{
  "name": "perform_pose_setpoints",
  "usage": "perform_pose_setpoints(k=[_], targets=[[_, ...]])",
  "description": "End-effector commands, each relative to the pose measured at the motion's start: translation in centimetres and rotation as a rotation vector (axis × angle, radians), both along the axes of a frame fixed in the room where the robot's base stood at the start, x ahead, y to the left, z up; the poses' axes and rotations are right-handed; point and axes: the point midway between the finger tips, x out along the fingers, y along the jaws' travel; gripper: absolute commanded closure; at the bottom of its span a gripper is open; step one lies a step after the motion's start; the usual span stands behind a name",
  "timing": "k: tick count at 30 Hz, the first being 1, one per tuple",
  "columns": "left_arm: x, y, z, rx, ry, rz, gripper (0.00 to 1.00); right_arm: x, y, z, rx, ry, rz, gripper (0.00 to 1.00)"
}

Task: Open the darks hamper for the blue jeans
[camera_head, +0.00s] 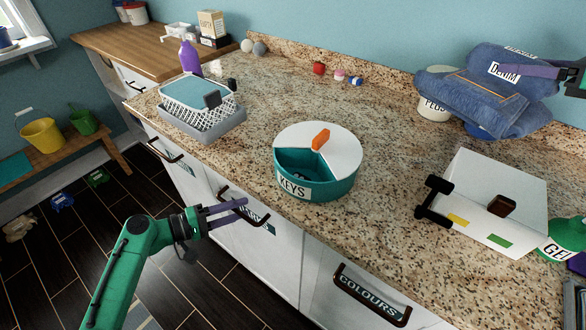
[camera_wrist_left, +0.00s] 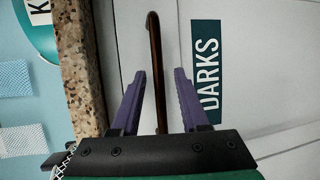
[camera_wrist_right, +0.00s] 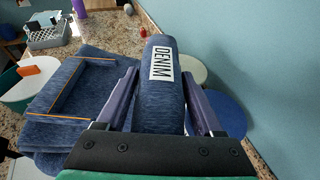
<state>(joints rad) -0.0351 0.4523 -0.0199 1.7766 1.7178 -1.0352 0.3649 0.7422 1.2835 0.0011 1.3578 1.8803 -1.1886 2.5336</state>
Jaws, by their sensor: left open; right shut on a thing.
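The darks hamper front (camera_head: 252,239) is a white panel below the counter edge, with a dark bar handle (camera_head: 256,216). Its DARKS label (camera_wrist_left: 207,75) reads clearly in the left wrist view. The front looks closed. My left gripper (camera_head: 242,209) is open at the handle; in the left wrist view the handle (camera_wrist_left: 154,40) runs between the two fingers without visible clamping. The folded blue jeans (camera_head: 470,98), with a DENIM tag, are at the back right by the wall. My right gripper (camera_wrist_right: 160,95) is shut on a rolled part of them.
The colours hamper handle (camera_head: 372,296) is to the right. On the counter stand a round teal KEYS box (camera_head: 320,190), a grey basket (camera_head: 205,120), a white box (camera_head: 495,190) with a black clip, and a PLUGS jar (camera_head: 430,108) beside the jeans.

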Motion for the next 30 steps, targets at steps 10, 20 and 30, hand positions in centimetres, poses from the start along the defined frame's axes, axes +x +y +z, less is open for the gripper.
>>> perform_pose_setpoints(k=[10,20,30], targets=[[0.0,0.04,0.03,0.0,0.0,0.001,1.0,-0.02,-0.01,0.24,0.002,-0.005,-0.001,1.0],[0.0,0.07,0.01,0.001,0.0,0.001,1.0,-0.01,-0.02,0.24,0.002,-0.005,-0.001,1.0],[0.0,0.09,-0.01,0.001,0.0,0.001,1.0,-0.02,-0.01,0.23,0.002,-0.005,-0.001,1.0]])
